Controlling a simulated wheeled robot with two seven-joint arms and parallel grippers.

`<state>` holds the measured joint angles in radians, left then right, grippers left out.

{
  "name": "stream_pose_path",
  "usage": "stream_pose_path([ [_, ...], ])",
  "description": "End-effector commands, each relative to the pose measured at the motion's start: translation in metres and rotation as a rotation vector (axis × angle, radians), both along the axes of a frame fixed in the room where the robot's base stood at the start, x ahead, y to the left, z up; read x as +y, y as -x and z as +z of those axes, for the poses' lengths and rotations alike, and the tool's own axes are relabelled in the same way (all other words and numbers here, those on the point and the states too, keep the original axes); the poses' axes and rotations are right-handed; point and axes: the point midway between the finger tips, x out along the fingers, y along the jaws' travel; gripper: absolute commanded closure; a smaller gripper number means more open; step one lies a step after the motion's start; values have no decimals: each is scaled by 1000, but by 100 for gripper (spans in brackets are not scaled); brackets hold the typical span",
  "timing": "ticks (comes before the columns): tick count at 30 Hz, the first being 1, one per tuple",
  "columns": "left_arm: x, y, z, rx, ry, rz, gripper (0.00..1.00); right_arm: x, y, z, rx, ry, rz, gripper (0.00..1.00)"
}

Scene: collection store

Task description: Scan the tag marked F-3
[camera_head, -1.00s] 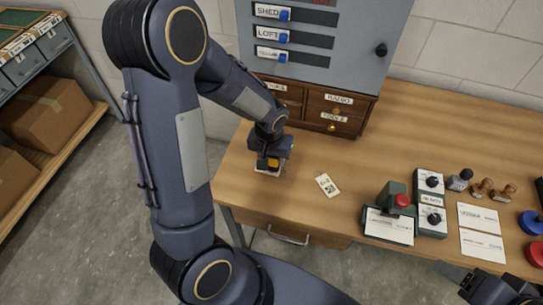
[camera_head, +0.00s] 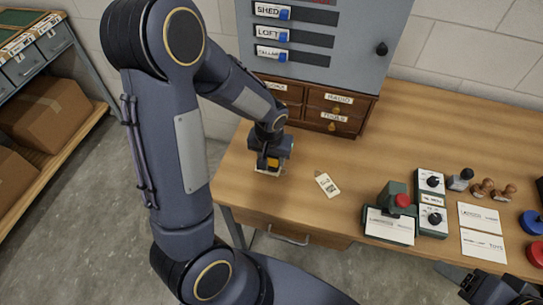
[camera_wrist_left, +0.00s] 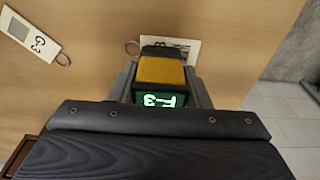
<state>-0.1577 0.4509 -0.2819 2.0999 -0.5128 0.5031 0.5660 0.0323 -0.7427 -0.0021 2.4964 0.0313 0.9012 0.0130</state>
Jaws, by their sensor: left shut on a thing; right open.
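My left gripper (camera_head: 268,157) is shut on a yellow and black scanner (camera_wrist_left: 162,70) just above the left end of the table. Its small screen (camera_wrist_left: 160,99) glows green with characters that look like F-3. One white tag (camera_wrist_left: 185,50) with a ring lies under the scanner's front, mostly hidden, its marking unreadable. A second white tag (camera_head: 327,184) lies apart to the right with a dark code square; it also shows in the left wrist view (camera_wrist_left: 32,38), its marking turned and hard to read. My right gripper (camera_head: 480,283) is open at the lower right, partly cut off.
A green device with a red button (camera_head: 402,200), switch boxes (camera_head: 430,183), stamps (camera_head: 484,187) and paper cards (camera_head: 479,216) stand on the right of the table. Small labelled drawers (camera_head: 335,110) and a grey cabinet (camera_head: 350,65) stand behind. The table between the loose tag and drawers is clear.

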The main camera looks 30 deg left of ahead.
Motion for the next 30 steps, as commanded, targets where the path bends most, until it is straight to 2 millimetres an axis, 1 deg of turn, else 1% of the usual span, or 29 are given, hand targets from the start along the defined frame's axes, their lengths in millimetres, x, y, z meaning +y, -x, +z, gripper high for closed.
stream_pose_path([
  [11, 0, 1, 0, 4, 0, 0, 71, 0, 0, 1, 0, 0, 0, 40],
  [14, 0, 1, 6, 4, 0, 0, 71, 0, 0, 6, 0, 0, 0, 40],
  [30, 0, 0, 51, 1, 0, 1, 71, 0, 0, 38, 0, 0, 0, 40],
])
